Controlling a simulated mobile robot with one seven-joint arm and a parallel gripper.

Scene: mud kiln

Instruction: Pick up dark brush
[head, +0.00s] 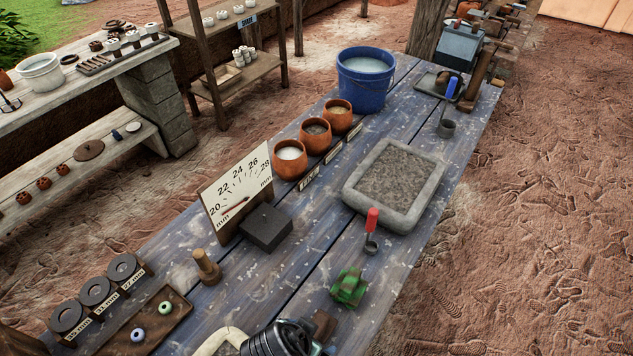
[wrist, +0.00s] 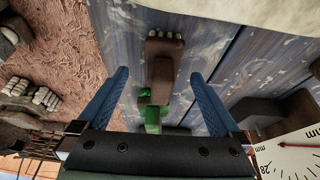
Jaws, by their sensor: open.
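The dark brush (wrist: 164,48) is brown, with a row of pale bristle tufts along its far end in the wrist view. It lies on the blue table, and its narrower part runs back between my fingers. In the head view the brush (head: 325,323) is partly hidden beside my gripper at the bottom edge. My gripper (wrist: 159,74) is open, with one blue finger on each side of the brush and a visible gap to each. It holds nothing. I cannot tell the height of the fingertips above the table.
A green block (head: 348,287) lies close behind the brush. A red-handled tool (head: 372,230) and a stone tray (head: 432,205) are farther back. A dial board (head: 238,190), dark block (head: 266,228) and wooden peg (head: 207,267) stand to the left. The right table edge is near.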

